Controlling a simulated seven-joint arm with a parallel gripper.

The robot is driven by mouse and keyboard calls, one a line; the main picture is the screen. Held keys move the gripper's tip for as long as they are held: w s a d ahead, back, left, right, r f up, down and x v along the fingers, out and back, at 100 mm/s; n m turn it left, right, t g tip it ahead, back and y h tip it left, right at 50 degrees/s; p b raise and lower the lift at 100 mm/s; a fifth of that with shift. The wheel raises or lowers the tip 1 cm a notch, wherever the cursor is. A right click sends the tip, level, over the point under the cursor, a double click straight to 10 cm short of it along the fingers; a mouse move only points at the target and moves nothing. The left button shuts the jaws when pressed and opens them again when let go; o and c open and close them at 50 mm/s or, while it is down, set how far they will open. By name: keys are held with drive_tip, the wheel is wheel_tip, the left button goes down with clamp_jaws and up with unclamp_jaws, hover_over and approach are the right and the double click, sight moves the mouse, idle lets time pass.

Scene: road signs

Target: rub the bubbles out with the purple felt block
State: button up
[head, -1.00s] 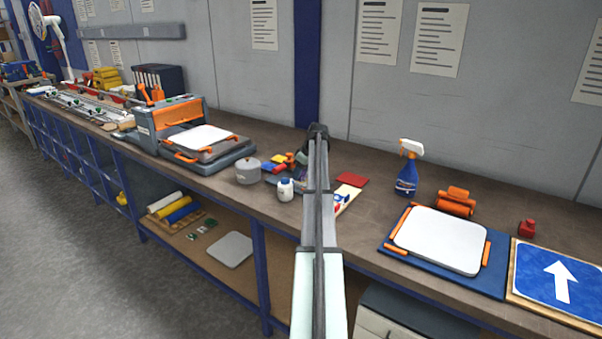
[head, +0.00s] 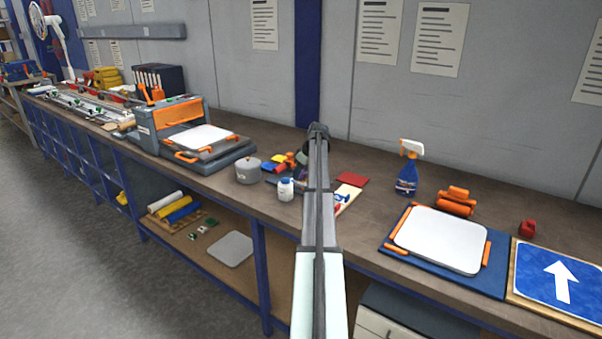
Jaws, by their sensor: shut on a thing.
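The blue sign with a white upward arrow (head: 535,262) lies on a wooden board at the right end of the bench. Pale specks show on its blue face, too small to tell surely as bubbles. My arm rises through the middle of the view and hides what is behind it. My gripper's jaws are hidden behind it. A small purplish patch (head: 301,174) shows at the arm's left edge; I cannot tell whether it is the felt block.
A white plate on a blue mat (head: 398,257) lies left of the sign. A spray bottle (head: 407,175), orange rollers (head: 457,202) and a red item (head: 527,229) stand behind. A white jar (head: 285,190) and grey pot (head: 248,171) stand left of my arm.

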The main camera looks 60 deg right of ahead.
drive_tip(key=shift+r, duration=0.1)
drive_tip(key=shift+r, duration=2.4)
drive_tip(key=w+a+f, duration=0.1)
drive_tip(key=w+a, duration=0.2)
drive_tip(key=a, duration=0.2)
drive_tip(key=w+a+f, duration=0.1)
drive_tip(key=w+a, duration=0.2)
drive_tip(key=a, duration=0.3)
drive_tip(key=w+a+f, duration=0.2)
drive_tip(key=w+a, duration=0.2)
drive_tip(key=a, duration=0.2)
drive_tip(key=shift+a, duration=0.2)
drive_tip(key=w+a+f, duration=0.2)
drive_tip(key=a, duration=1.1)
drive_tip(key=w+a+f, duration=0.2)
drive_tip(key=a, duration=1.1)
drive_tip(key=w+a+f, duration=0.3)
drive_tip(key=a, duration=0.9)
drive_tip(key=s+a+f, duration=0.1)
drive_tip(key=s+a, duration=0.2)
drive_tip(key=a, duration=0.7)
drive_tip(key=s+a+f, duration=0.1)
drive_tip(key=s+a, duration=0.1)
drive_tip(key=a, duration=0.9)
drive_tip(key=s+r, duration=0.3)
drive_tip(key=s, duration=0.4)
drive_tip(key=shift+s+a, duration=0.2)
